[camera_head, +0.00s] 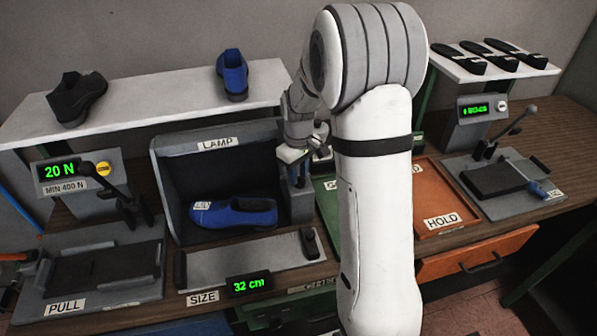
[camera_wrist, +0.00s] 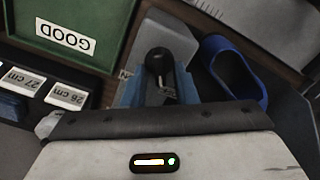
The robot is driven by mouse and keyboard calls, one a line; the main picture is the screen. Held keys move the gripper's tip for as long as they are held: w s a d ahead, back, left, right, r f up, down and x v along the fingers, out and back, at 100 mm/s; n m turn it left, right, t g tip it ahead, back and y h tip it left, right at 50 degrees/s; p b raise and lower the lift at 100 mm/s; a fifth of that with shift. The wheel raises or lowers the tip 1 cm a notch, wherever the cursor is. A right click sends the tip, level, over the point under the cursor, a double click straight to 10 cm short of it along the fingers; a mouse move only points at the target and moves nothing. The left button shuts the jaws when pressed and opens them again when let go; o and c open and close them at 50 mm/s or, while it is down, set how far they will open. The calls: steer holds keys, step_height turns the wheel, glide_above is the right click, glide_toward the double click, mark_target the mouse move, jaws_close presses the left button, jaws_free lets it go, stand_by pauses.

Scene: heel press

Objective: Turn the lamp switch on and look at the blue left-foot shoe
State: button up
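The blue shoe (camera_head: 234,213) lies in the dark grey lamp box (camera_head: 168,190), a white tag at its left end. Whether it is a left-foot shoe I cannot tell. The box interior looks dark and unlit. My gripper (camera_head: 293,160) is at the box's right side, over a grey switch block. In the wrist view, a black lever switch (camera_wrist: 160,62) stands on that block, between my bluish fingertips (camera_wrist: 158,92). The fingers are apart; whether they touch the lever is unclear. The blue shoe (camera_wrist: 236,68) shows right of the switch.
A black shoe (camera_head: 77,97) and another blue shoe (camera_head: 233,73) stand on the white shelf (camera_head: 150,112). A size gauge (camera_head: 245,264) reading 32 cm lies before the lamp box. A green GOOD tray (camera_wrist: 85,30) and an orange HOLD tray (camera_head: 445,190) are to the right.

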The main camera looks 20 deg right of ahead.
jaws_close()
steer(key=shift+m, duration=0.3)
steer(key=m+b, duration=0.3)
steer(key=m, duration=0.2)
steer(key=shift+d+f, duration=0.1)
steer(key=m+b, duration=0.1)
steer(key=m, duration=0.5)
steer(key=shift+d+b, duration=0.1)
steer(key=shift+b, duration=0.25)
steer(key=shift+m, duration=0.3)
steer(key=shift+o, duration=1.1)
jaws_free()
steer(key=shift+r+b, duration=0.5)
steer(key=shift+r, duration=3.5)
